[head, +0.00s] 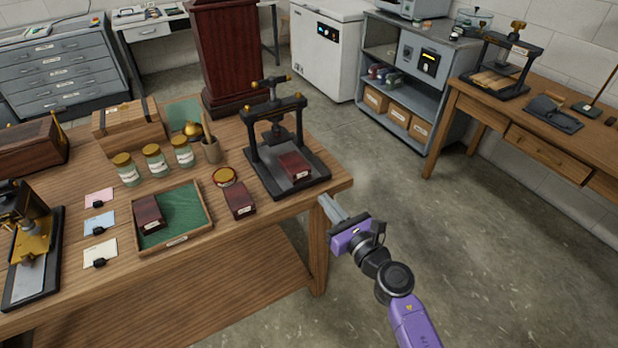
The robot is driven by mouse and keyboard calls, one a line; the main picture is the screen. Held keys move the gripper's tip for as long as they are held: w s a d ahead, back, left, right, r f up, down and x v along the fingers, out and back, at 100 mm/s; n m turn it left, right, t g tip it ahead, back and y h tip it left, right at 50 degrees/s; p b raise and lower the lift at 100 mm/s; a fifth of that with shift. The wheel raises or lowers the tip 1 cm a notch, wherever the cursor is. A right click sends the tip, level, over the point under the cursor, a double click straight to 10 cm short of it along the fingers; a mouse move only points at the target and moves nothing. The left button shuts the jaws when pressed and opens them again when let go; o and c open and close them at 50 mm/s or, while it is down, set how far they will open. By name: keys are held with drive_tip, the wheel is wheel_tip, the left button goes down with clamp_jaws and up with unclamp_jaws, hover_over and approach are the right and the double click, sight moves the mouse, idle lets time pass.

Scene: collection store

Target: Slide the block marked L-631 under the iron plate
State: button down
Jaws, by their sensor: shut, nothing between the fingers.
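A black iron press (315,135) stands at the right end of the wooden table. Its iron plate (273,136) hangs from the screw above the base. A dark red block (296,166) with a pale label lies on the press base, at the front right of the plate. A second dark red block (240,199) lies on the table in front of the press. A third (148,212) is in a green-lined tray (177,240). The labels are too small to read. My gripper (326,207) is shut and empty, beside the table's right front corner, apart from every block.
A brass device (33,240) is at the far left. A second table (500,112) with another press (500,70) stands right. Floor between is clear.

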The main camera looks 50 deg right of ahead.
approach(292, 159)
drive_tip(key=shift+w+d+f, duration=0.15)
drive_tip(key=shift+w, duration=0.2)
drive_tip(key=b+x, duration=0.1)
drive_tip(key=x, duration=0.8)
drive_tip(key=shift+s+f, duration=0.1)
idle(0.4)
